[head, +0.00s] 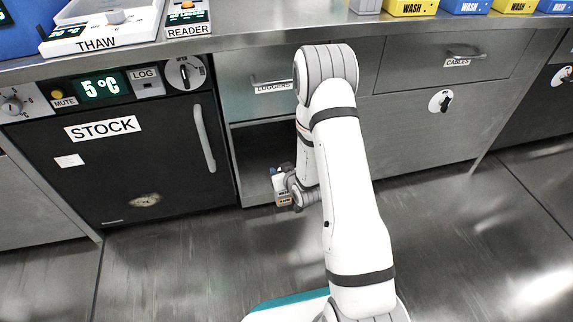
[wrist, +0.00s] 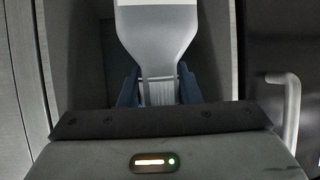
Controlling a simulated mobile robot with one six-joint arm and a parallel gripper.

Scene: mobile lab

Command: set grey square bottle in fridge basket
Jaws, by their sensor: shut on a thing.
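The grey square bottle (wrist: 158,45) fills the upper middle of the wrist view, with a pale band at the picture's top edge. My gripper (wrist: 158,88) is shut on its narrow ribbed part, one dark blue finger on each side. In the head view my gripper (head: 280,178) is low, in front of the open niche under the loggers drawer; the bottle is too small to make out clearly there. The black fridge (head: 135,175) marked STOCK stands to the left with its door shut. The fridge basket is not in view.
The fridge door has a pale vertical handle (head: 203,138) on its right side. A dark open niche (head: 255,150) lies behind my gripper. The worktop (head: 255,38) overhangs the fridge and drawers. Floor (head: 190,255) in front of the fridge is clear.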

